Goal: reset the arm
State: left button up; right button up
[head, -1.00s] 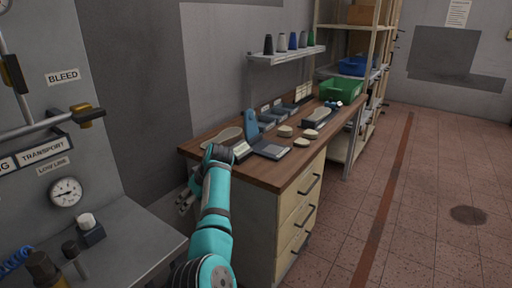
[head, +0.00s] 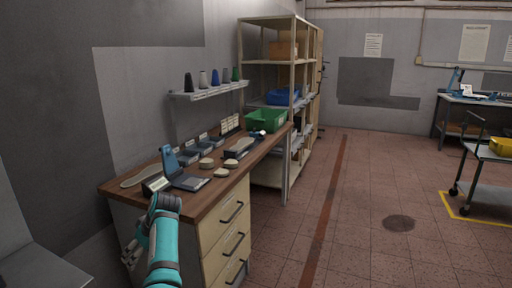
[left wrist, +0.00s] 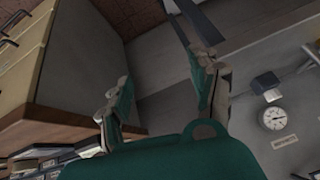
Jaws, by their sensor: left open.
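My left arm comes in at the bottom left of the head view. Its left gripper (head: 131,252) hangs beside the left end of the wooden workbench, partly hidden by my arm. In the left wrist view the two fingers of my left gripper (left wrist: 165,95) are spread apart with nothing between them. The bench cabinet (left wrist: 75,65) shows to the left of the fingers and a grey panel with a gauge (left wrist: 273,118) to the right. My right gripper is in neither view.
The workbench (head: 208,196) carries a blue device (head: 187,180), several pale shoe pieces and a green bin (head: 267,120). Shelving (head: 290,65) stands behind it. A cart with a yellow box (head: 501,146) is at the far right. The tiled floor between is clear.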

pick_arm(q)
jog(key=s+d+f+m+t, duration=0.1)
jog(key=s+f+m, duration=0.15)
jog(key=f, duration=0.75)
jog(key=s+f+m, duration=0.1)
jog(key=f+m, duration=0.2)
jog(key=f, duration=0.7)
jog(key=s+d+f+m+h, duration=0.1)
jog(key=s+d+f+m, duration=0.1)
jog(key=s+f, duration=0.65)
jog(key=s+d+f+m+h, duration=0.25)
jog(key=s+f, duration=0.35)
jog(key=f, duration=0.6)
jog(key=s+d+f+m+h, duration=0.1)
jog(key=s+f, duration=0.4)
jog(key=s, duration=0.8)
jog(key=s+d+f+m+g, duration=0.1)
jog(key=s+f, duration=0.4)
jog(key=s, duration=0.9)
jog(key=s+d+f+m+h, duration=0.1)
jog(key=s+f, duration=0.4)
jog(key=s, duration=0.9)
jog(key=shift+f+m+g+h, duration=0.3)
jog(key=shift+f+m+h, duration=0.1)
jog(key=shift+m, duration=0.4)
jog(key=shift+s, duration=0.1)
